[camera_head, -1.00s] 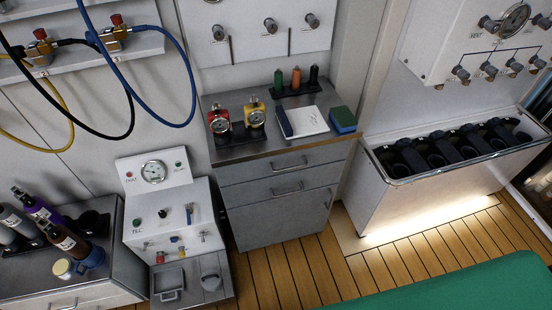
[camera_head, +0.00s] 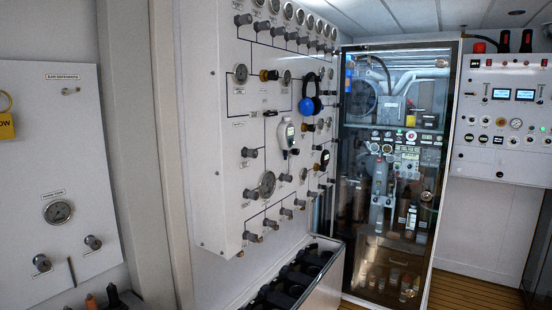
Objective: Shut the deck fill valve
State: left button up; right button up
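A white fill panel (camera_head: 208,150) on the wall carries several grey valve knobs, gauges and black connecting lines. A row of gauges runs along its top, with a row of knobs (camera_head: 275,32) under it. A large gauge (camera_head: 267,184) sits low on the panel, with more knobs (camera_head: 286,213) below it. Two knobs with brass parts (camera_head: 268,75) stand out in the middle. The labels are too small to read, so I cannot tell which knob is the deck fill valve or whether it is open. Neither of my grippers is in view.
Blue ear defenders (camera_head: 306,106) and a white handheld meter (camera_head: 287,137) hang on the panel. A trough with black holders (camera_head: 325,287) stands below it. A glass-doored cabinet (camera_head: 390,150) and a control panel (camera_head: 505,120) stand beyond. A smaller panel (camera_head: 60,110) is at left.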

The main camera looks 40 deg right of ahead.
aim_at(253, 154)
jog(key=z, duration=1.1)
jog(key=i+l+u, duration=0.2)
